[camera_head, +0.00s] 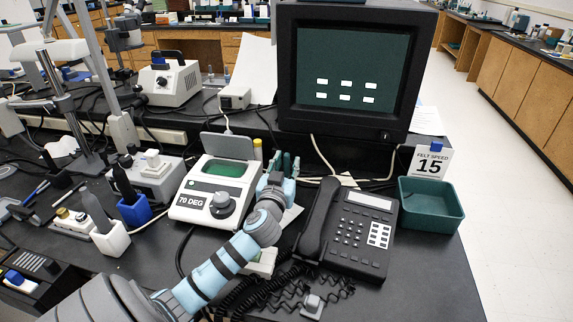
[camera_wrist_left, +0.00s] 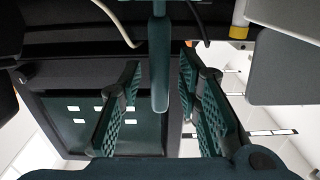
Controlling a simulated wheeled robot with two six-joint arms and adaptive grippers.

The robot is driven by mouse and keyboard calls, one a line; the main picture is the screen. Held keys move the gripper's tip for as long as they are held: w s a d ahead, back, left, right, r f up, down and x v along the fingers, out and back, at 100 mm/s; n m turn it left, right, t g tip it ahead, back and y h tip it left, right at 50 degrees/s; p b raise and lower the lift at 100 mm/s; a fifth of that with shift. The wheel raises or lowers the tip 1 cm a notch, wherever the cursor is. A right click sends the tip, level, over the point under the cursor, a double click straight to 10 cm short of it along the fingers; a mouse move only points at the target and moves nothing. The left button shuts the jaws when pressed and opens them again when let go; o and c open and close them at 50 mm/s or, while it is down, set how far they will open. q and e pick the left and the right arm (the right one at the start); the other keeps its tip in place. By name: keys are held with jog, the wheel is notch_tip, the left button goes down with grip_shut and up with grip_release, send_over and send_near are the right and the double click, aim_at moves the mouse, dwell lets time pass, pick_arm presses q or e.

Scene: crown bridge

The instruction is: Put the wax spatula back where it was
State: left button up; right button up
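My left gripper (camera_head: 283,166) is above the dark bench, between the white 70 DEG unit (camera_head: 205,190) and the black phone (camera_head: 350,228). I see nothing held. I cannot clearly pick out the wax spatula. A dark-handled tool (camera_head: 122,183) stands in a blue holder (camera_head: 135,211), and a grey-handled tool (camera_head: 97,212) stands in a white holder (camera_head: 111,240). My right gripper is not in view.
A monitor (camera_head: 352,75) stands behind the phone and shows upside down in the left wrist view (camera_wrist_left: 85,125). A teal bin (camera_head: 432,204) is at the bench's right edge near a FELT SPEED 15 card (camera_head: 431,163). Cables lie around the phone. The left side is crowded.

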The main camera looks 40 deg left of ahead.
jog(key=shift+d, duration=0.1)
pick_arm(q)
jog(key=shift+r, duration=0.2)
jog(key=p+v, duration=0.1)
jog(key=v, duration=0.6)
jog(key=shift+s, duration=0.25)
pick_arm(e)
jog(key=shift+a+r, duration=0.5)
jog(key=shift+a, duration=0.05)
pick_arm(q)
jog(key=shift+d, duration=0.1)
jog(key=shift+r, duration=0.1)
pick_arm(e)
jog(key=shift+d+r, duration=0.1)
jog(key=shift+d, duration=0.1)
